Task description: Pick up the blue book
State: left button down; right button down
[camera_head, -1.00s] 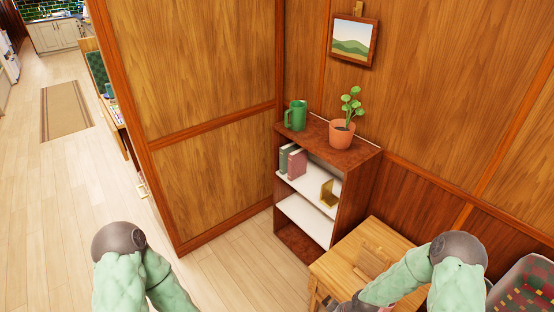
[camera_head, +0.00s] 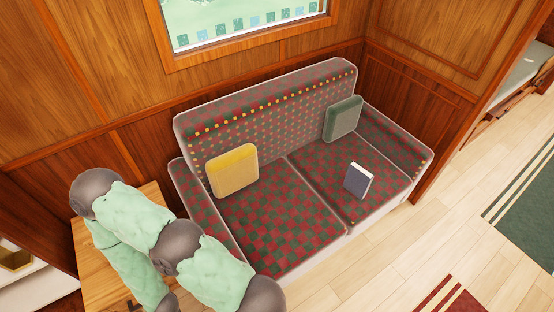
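A book with a dark blue-grey cover and pale page edges (camera_head: 359,181) stands upright on the right seat cushion of a checked red and green sofa (camera_head: 285,228), close to its front edge. It is apart from the cushions behind it. My arm reaches in from the lower left, over the wooden table and beside the sofa's left end, well away from the book. Neither gripper shows in the head view.
A yellow cushion (camera_head: 232,170) and a green cushion (camera_head: 343,119) lean on the sofa back. A wooden table (camera_head: 93,262) stands left of the sofa. Open floor (camera_head: 400,262) lies in front, with a green rug (camera_head: 527,218) at right.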

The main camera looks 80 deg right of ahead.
aim_at(358, 180)
jog(key=z, duration=0.4)
jog(key=j+z, duration=0.15)
jog(key=z, duration=0.25)
jog(key=j+z, duration=0.1)
jog(key=z, duration=0.3)
jog(key=j+z, duration=0.1)
jog(key=z, duration=0.3)
jog(key=l+z, duration=0.1)
jog(key=z, duration=1.95)
jog(key=i+l+u, duration=0.1)
jog(key=u, duration=0.3)
jog(key=l+u, duration=0.1)
jog(key=u, duration=0.35)
jog(key=i+l+u, duration=0.1)
jog(key=u, duration=0.3)
jog(key=l+u, duration=0.2)
jog(key=u, duration=0.2)
jog(key=l+u, duration=0.15)
jog(key=l, duration=0.3)
jog(key=l+u, duration=0.1)
jog(key=l, duration=0.4)
jog(key=k+l+u, duration=0.15)
jog(key=l, duration=0.3)
jog(key=l+u, duration=0.1)
jog(key=l, duration=0.35)
jog(key=k+l+u, duration=0.15)
jog(key=l, duration=0.3)
jog(key=l+u, duration=0.1)
jog(key=l, duration=0.35)
jog(key=k, duration=0.05)
